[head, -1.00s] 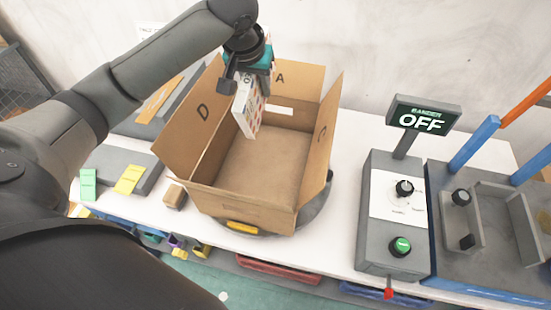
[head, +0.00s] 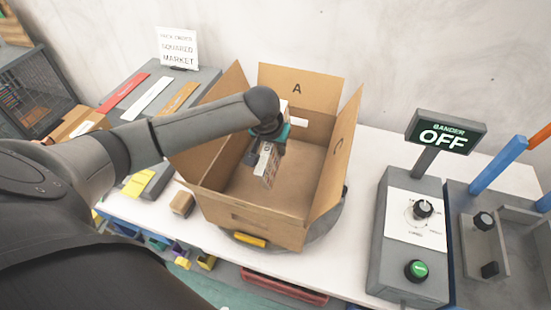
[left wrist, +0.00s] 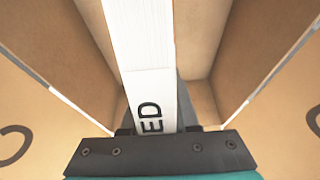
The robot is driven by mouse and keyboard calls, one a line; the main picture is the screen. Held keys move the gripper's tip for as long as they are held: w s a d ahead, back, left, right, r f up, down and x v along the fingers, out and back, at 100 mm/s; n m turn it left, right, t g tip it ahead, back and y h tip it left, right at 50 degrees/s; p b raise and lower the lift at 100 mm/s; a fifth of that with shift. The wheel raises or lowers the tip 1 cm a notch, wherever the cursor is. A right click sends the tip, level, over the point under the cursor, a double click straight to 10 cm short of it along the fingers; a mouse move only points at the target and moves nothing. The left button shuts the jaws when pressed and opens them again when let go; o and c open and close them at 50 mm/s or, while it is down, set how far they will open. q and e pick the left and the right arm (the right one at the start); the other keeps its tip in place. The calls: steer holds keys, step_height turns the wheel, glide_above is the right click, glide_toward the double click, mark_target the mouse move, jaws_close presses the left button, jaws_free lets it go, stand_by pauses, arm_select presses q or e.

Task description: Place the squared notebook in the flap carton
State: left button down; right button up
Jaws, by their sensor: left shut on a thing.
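The flap carton (head: 255,215) is an open brown box with raised flaps, one marked A and one marked C. It stands on a dark round turntable on the white table. My left gripper (head: 268,143) is over the carton's inside and shut on the squared notebook (head: 267,165). The notebook hangs down inside the carton's opening. In the left wrist view the notebook (left wrist: 145,60) shows its white edge with the letters "ED" between the fingers (left wrist: 155,135), with carton walls on both sides. I cannot tell whether its lower end touches the floor. My right gripper is not in view.
A grey control box (head: 408,235) with a sign (head: 445,134) reading OFF stands to the right. A small brown block (head: 182,203) lies left of the carton. A grey slotted rack (head: 165,90) and a "squared" order card (head: 178,48) are behind left.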

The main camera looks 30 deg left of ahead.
mark_target(275, 158)
arm_select(q)
steer(key=shift+f+b, duration=0.35)
steer(key=shift+f, duration=1.7)
steer(key=shift+f, duration=0.1)
steer(key=c, duration=0.7)
jaws_free()
steer(key=shift+f, duration=0.1)
steer(key=shift+o, duration=0.2)
steer(key=p+v, duration=0.2)
steer(key=v, duration=1)
steer(key=shift+s, duration=0.1)
steer(key=shift+r+p, duration=0.25)
steer(key=shift+p, duration=0.1)
